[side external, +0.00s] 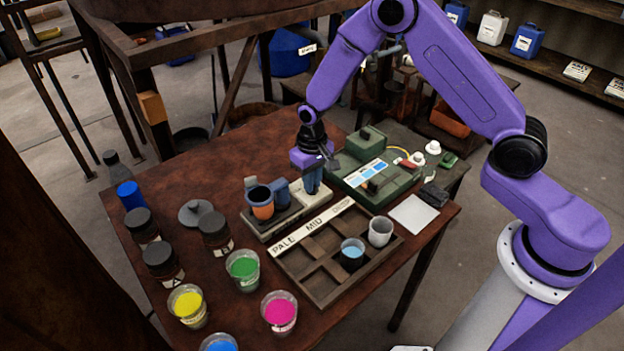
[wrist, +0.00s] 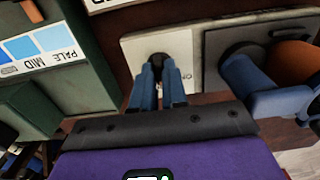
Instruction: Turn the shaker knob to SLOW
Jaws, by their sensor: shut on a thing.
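The shaker is a low pale unit (side external: 285,225) on the brown table, with a dark plate that carries an orange and dark cup (side external: 261,205). My gripper (side external: 313,188) points down at the right end of the shaker, its blue fingers over the control face. In the wrist view the fingers (wrist: 157,88) are shut on the dark shaker knob (wrist: 158,59), which is mostly hidden between them. Part of a label, apparently OFF, shows on the pale face (wrist: 180,45) right of the fingers. No SLOW mark is readable, and the knob's pointer direction cannot be told.
A green device (side external: 375,175) with a colour strip stands behind right. A wooden tray (side external: 325,290) marked PALE and MID is in front, with two cups at its right. Open cups of yellow (side external: 187,305), green (side external: 243,268) and pink (side external: 279,312) liquid and dark-lidded jars stand front left.

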